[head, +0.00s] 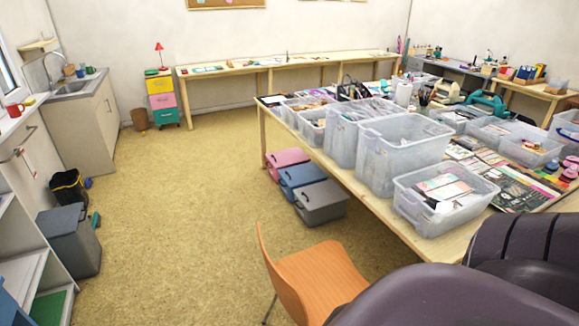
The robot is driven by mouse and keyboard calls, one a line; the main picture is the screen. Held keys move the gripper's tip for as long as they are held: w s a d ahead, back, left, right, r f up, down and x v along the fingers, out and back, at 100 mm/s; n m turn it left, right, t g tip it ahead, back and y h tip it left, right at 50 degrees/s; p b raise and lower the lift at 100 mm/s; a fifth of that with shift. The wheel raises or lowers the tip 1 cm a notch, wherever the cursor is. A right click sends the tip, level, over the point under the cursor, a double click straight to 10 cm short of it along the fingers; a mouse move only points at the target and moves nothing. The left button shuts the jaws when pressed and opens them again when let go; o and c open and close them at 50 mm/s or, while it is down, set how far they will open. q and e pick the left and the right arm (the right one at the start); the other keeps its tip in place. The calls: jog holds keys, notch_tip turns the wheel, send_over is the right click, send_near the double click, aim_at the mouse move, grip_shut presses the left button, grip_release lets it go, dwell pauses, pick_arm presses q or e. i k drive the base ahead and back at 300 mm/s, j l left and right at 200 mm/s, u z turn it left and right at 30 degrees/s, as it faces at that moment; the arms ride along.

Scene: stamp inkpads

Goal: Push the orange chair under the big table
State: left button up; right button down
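The orange chair (322,275) stands on the floor at the bottom centre of the head view, beside the big table. Its backrest is on the left and its seat extends right, toward the table. A dark rounded shape covers the lower right of the seat; most of the legs are hidden or out of frame. The big wooden table (378,206) runs from the middle of the view to the lower right. Floor shows between the chair and the table's near edge. Neither of my grippers shows in this view.
Pink (286,158), blue (301,178) and grey (321,203) bins stand under the table's near side, beyond the chair. Clear plastic boxes (405,150) crowd the tabletop. A grey bin (69,241) stands at the left. The floor (190,220) left of the chair is clear.

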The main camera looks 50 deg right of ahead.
aim_at(309, 283)
jog(key=i+j+z, duration=0.1)
jog(key=i+z, duration=0.25)
jog(key=i, duration=0.9)
jog(key=i+z, duration=0.2)
jog(key=i, duration=0.45)
jog(key=i+j+z, duration=0.2)
jog(key=i, duration=0.45)
jog(key=i+z, duration=0.15)
jog(key=i, duration=1.1)
jog(key=i+z, duration=0.15)
jog(key=z, duration=3.45)
